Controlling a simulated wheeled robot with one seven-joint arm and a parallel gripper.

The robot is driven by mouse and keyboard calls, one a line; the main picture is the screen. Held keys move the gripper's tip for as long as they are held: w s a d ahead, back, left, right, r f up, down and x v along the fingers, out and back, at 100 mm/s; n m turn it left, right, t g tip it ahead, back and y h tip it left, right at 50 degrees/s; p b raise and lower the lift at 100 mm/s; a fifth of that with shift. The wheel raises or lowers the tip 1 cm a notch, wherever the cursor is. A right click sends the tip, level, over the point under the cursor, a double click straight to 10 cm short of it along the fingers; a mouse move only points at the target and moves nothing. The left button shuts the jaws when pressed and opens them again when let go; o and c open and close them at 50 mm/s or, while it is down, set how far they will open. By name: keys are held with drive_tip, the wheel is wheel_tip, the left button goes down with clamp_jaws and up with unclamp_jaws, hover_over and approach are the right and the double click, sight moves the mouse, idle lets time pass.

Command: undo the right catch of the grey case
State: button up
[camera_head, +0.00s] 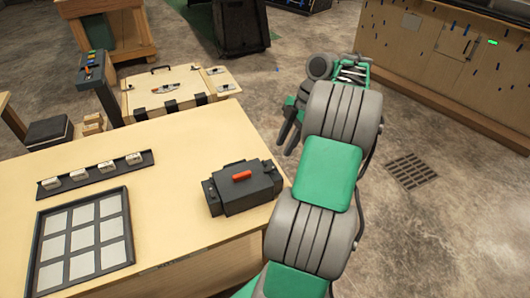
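The grey case (244,190) is a dark grey box standing on the near wooden table, close to its right edge. A red bar (241,175) lies on its top. Darker blocks show at its left and right ends; I cannot make out the right catch or whether it is fastened. My gripper (286,143) hangs beyond the table's right edge, up and to the right of the case and apart from it. Its two dark fingers point downward with a small gap between them, and nothing shows between them. My arm hides part of the space right of the case.
A framed panel of pale squares (128,228) and a black strip with several light blocks (100,180) lie on the table's left. A post with a control head (92,70) and a pale bench (135,102) stand behind. Open floor with a grate (411,171) lies right.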

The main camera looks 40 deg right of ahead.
sight(274, 167)
drive_tip(key=b+x, duration=0.4)
drive_tip(key=x, duration=0.3)
drive_tip(key=shift+a+f, duration=0.2)
drive_tip(key=shift+f, duration=0.1)
drive_tip(key=shift+c, duration=0.4)
clamp_jaws()
